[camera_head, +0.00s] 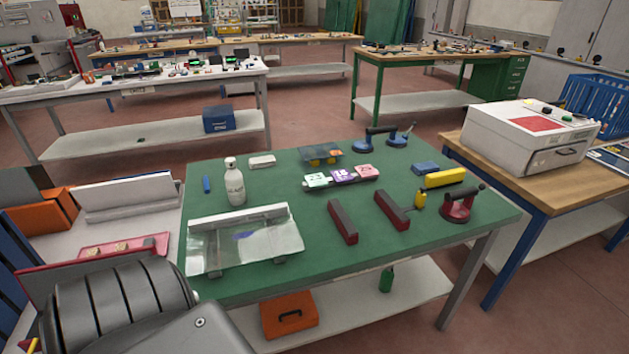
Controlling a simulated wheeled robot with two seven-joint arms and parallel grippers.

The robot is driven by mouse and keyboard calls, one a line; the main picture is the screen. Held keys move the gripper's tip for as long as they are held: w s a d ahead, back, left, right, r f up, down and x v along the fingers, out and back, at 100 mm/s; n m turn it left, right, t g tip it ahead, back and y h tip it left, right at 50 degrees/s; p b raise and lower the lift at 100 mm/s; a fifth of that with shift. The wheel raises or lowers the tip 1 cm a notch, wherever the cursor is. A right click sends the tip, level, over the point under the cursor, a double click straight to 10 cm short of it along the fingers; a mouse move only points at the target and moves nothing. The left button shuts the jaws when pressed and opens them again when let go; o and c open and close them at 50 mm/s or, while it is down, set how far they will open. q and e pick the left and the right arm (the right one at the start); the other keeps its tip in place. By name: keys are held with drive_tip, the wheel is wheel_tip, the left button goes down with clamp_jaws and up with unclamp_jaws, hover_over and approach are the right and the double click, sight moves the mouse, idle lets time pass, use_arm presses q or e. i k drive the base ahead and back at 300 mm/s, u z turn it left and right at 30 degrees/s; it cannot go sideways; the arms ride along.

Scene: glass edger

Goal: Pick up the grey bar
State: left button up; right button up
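Two long bars with dark grey tops and red sides lie on the green table (330,270), a left one (342,222) and a right one (392,210). A pale grey-white bar (240,212) lies along the back edge of a clear glass sheet (245,250) on the table's left part. I cannot tell for sure which of these is the grey bar. Part of my arm fills the lower left corner. Neither gripper shows.
A white bottle (235,185), a red suction lifter (459,205), a blue double suction lifter (383,140), a yellow block (445,178) and numbered tags (342,177) stand around the bars. A white machine (530,138) is on the right bench. The table's front right is clear.

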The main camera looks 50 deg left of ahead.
sight(254, 214)
drive_tip(key=z, duration=0.2)
drive_tip(key=i, duration=1.35)
drive_tip(key=u, duration=2.05)
